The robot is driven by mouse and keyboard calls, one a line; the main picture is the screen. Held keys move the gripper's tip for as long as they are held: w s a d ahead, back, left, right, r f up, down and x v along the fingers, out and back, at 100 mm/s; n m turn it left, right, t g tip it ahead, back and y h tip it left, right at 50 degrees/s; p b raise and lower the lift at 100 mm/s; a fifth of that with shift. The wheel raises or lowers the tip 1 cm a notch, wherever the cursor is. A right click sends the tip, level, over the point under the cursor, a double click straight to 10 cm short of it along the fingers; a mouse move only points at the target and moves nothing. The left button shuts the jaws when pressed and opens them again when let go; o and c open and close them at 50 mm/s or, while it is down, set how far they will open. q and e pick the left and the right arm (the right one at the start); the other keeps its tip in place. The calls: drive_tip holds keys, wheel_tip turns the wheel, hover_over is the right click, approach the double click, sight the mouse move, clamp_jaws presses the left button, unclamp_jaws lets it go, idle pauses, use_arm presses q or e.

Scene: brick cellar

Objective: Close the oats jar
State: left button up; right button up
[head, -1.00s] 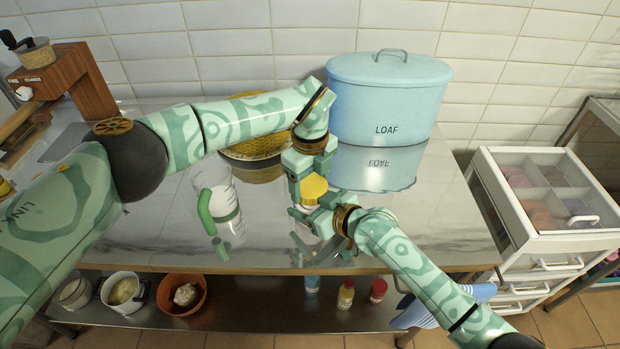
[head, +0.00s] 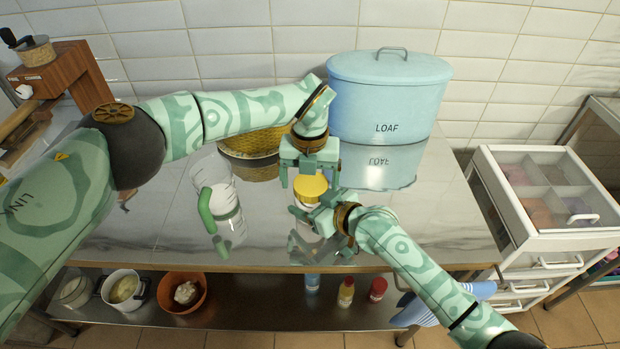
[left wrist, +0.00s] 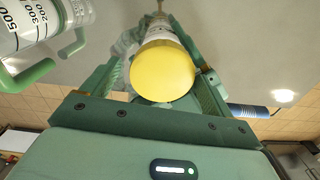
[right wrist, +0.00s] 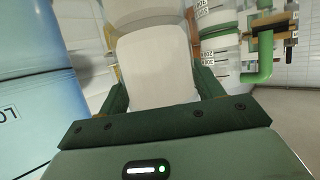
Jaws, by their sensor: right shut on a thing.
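The oats jar has a white body (right wrist: 155,70) and a round yellow lid (head: 310,187). The jar stands upright on the counter's front part, and the lid sits on top. My right gripper (head: 318,213) is shut on the jar body from the front right. My left gripper (head: 309,178) is above the lid, pointing down, with its fingers spread to either side. The seam between lid and jar is not clear.
A clear measuring jug (head: 217,200) with a green handle stands left of the jar. A blue loaf bin (head: 388,100) stands behind right, and a yellow woven basket (head: 250,145) behind left. The glossy counter (head: 420,235) is clear at the right front.

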use_arm(q)
drive_tip(key=shift+s+d, duration=0.1)
drive_tip(key=shift+r, duration=2.25)
drive_tip(key=shift+c, duration=0.4)
drive_tip(key=shift+r, duration=0.2)
drive_tip(key=shift+w+r+n, duration=0.25)
drive_tip(key=shift+r+n, duration=0.15)
drive_tip(key=shift+r, duration=0.15)
drive_tip(key=n, duration=0.2)
drive_tip(key=r+n, duration=0.1)
drive_tip(key=n, duration=0.1)
drive_tip(key=shift+r, duration=0.1)
drive_tip(key=n, duration=0.5)
drive_tip(key=shift+s+r, duration=0.15)
drive_tip(key=shift+s, duration=0.05)
